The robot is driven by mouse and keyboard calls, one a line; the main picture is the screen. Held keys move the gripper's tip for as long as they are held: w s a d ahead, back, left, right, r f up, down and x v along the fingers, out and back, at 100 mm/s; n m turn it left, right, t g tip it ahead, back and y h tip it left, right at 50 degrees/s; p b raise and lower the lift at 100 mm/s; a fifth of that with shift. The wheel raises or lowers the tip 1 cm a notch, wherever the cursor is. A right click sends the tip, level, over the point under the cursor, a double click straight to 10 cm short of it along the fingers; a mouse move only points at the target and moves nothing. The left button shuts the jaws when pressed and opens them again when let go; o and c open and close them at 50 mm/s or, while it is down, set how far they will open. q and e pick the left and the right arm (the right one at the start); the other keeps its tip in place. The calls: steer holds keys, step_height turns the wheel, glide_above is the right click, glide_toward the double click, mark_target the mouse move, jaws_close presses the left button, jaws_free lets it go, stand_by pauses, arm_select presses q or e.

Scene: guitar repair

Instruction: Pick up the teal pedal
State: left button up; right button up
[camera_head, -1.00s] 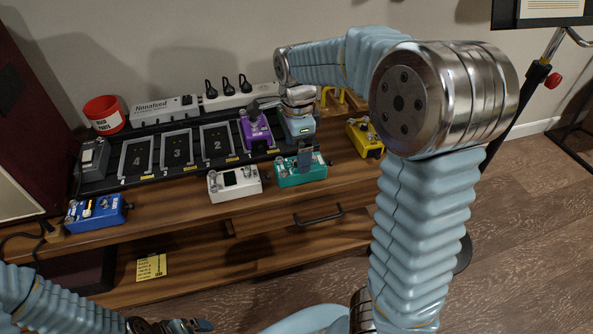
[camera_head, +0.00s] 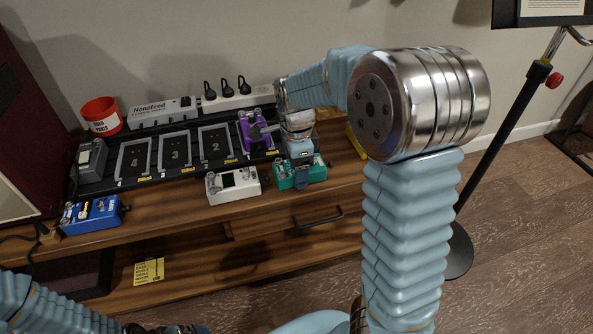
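The teal pedal (camera_head: 315,174) sits on the front part of the wooden bench top, right of the white pedal (camera_head: 233,186). My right gripper (camera_head: 302,177) points down over the teal pedal and covers its middle. One dark finger shows at the pedal's front side; the other finger is hidden, so I cannot tell whether it grips the pedal. The pedal appears to rest on the bench. My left gripper (camera_head: 180,329) is low at the bottom edge, mostly cut off, away from the pedals.
A pedalboard (camera_head: 127,184) with numbered slots 4, 3 and 2 holds a purple pedal (camera_head: 252,130) and a grey pedal (camera_head: 91,158). A blue pedal (camera_head: 92,214) stands front left. A yellow pedal (camera_head: 355,141) is mostly hidden behind my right arm. A red cup (camera_head: 102,115) stands at the back.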

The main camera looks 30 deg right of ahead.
steer(key=c, duration=0.4)
